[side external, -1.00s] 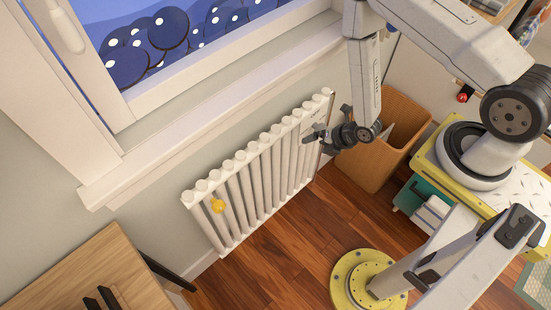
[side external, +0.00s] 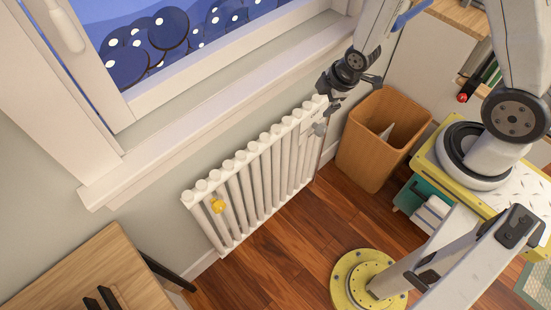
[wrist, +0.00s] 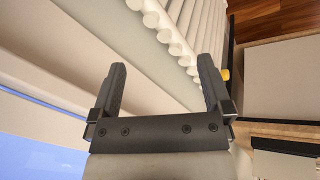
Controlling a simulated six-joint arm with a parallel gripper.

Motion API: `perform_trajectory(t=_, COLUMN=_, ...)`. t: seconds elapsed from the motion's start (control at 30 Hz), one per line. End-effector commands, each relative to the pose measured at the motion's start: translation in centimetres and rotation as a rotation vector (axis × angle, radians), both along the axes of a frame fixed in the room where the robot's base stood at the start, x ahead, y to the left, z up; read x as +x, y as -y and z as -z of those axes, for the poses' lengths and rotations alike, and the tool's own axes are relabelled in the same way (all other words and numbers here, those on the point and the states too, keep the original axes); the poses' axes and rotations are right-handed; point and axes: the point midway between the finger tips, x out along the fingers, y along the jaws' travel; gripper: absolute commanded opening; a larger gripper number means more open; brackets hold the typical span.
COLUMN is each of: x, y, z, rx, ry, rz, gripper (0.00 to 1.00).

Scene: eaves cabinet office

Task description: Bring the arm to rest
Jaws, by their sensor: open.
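My gripper (side external: 325,92) is near the far right end of the white radiator (side external: 262,178), by the wall under the window sill. In the wrist view my gripper (wrist: 162,83) has its two dark fingers wide apart, with nothing between them. The radiator (wrist: 178,32) shows past the fingers there. Whether the gripper touches the radiator cannot be told from the side view.
A brown bin (side external: 381,150) stands on the wood floor to the right of the radiator. The window sill (side external: 215,112) runs above it. A wooden table (side external: 85,270) is at the lower left. A yellow knob (side external: 217,206) sits on the radiator. Floor between is clear.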

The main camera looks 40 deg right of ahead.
Motion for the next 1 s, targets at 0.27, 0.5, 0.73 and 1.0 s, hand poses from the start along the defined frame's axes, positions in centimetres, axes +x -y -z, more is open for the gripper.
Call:
perform_trajectory(t=0.27, x=-0.9, y=0.2, z=-5.2, rx=0.105, ry=-0.046, rz=0.37, gripper=1.0)
perform_trajectory(t=0.5, x=-2.7, y=0.1, z=-9.1, rx=0.199, ry=-0.088, rz=0.694, gripper=1.0)
perform_trajectory(t=0.73, x=-4.4, y=-0.2, z=-11.7, rx=0.269, ry=-0.124, rz=0.934, gripper=1.0)
perform_trajectory(t=1.0, x=-5.2, y=-0.3, z=-12.4, rx=0.292, ry=-0.139, rz=1.02, gripper=1.0)
